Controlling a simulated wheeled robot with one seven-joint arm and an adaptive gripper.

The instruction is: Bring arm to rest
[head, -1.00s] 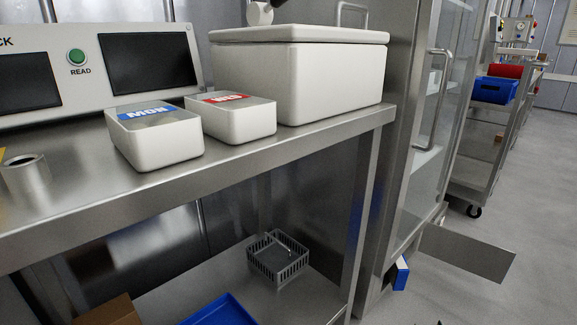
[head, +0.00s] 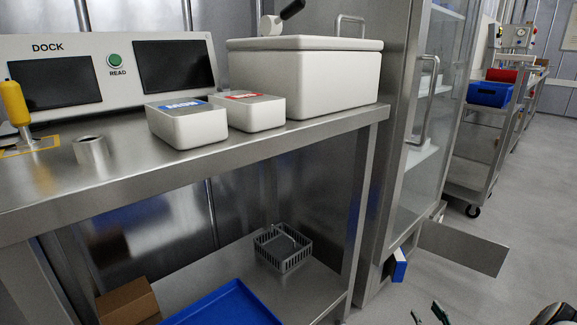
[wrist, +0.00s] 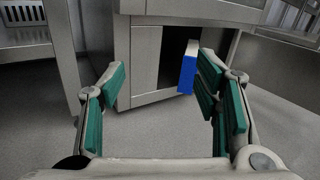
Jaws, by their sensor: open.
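My gripper (wrist: 158,85) is open and empty in the wrist view, its green-padded fingers spread wide over grey floor. Part of it shows at the bottom edge of the head view (head: 428,314), away from the bench. Beyond the fingers, a blue and white box (wrist: 188,68) stands in a low opening of the steel cabinet. The same box shows in the head view (head: 399,266) at the cabinet's base. Nothing is between the fingers.
A steel bench (head: 240,153) stands at left with a white lidded container (head: 310,85) and two small labelled boxes. A blue tray (head: 225,305) and grey basket (head: 283,248) sit on its lower shelf. A flap (head: 463,248) juts from the cabinet.

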